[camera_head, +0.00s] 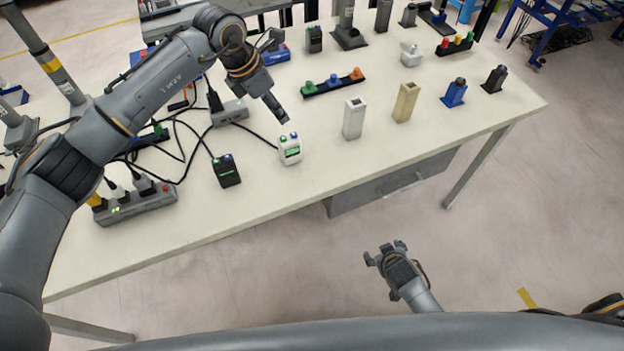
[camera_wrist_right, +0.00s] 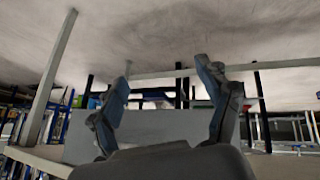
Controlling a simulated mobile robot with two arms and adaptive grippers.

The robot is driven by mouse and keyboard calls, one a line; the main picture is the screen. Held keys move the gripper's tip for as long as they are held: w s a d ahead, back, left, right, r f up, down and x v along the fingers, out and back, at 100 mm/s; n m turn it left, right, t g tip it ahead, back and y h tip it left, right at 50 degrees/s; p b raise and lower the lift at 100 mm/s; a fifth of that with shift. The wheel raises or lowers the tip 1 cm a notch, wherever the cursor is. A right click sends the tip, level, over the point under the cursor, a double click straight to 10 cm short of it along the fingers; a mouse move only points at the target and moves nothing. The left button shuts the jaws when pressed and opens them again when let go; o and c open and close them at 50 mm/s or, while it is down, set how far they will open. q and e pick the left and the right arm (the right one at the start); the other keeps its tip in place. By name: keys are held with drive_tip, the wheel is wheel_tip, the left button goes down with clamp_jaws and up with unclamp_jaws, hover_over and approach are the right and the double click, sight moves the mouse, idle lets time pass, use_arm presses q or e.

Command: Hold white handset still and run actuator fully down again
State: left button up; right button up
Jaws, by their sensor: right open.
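The white handset (camera_head: 290,152) stands on the table near its front edge, with a green and a blue button on top. My left gripper (camera_head: 279,112) is above the table just behind the handset, pointing down toward it, and appears apart from it. Its fingers overlap in this view, so its opening is unclear. My right gripper (camera_head: 386,252) is open and empty in front of the table, over the floor. Its two spread fingers also show in the right wrist view (camera_wrist_right: 166,90). I cannot tell which device is the actuator.
A black handset (camera_head: 227,171) stands left of the white one, among cables and a grey power strip (camera_head: 135,203). A white block (camera_head: 354,119) and a beige block (camera_head: 405,102) stand to the right. A three-button bar (camera_head: 333,83) lies behind.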

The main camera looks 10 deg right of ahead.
drive_tip(key=w+r+t, duration=0.2)
drive_tip(key=w+r, duration=0.2)
drive_tip(key=r, duration=0.4)
drive_tip(key=w+r+t+h, duration=0.1)
drive_tip(key=w+r, duration=0.3)
drive_tip(key=r, duration=0.3)
drive_tip(key=w+r+t, duration=0.2)
drive_tip(key=w+r, duration=0.2)
drive_tip(key=r, duration=0.4)
drive_tip(key=t+y, duration=0.1)
drive_tip(key=y, duration=0.5)
approach(293, 155)
drive_tip(key=x, duration=1)
drive_tip(key=shift+w+a, duration=0.1)
drive_tip(key=shift+w, duration=0.25)
drive_tip(key=shift+c, duration=0.2)
use_arm(q)
drive_tip(key=shift+c, duration=0.2)
use_arm(e)
drive_tip(key=c, duration=1.3)
use_arm(q)
clamp_jaws()
use_arm(e)
drive_tip(key=shift+s, duration=0.1)
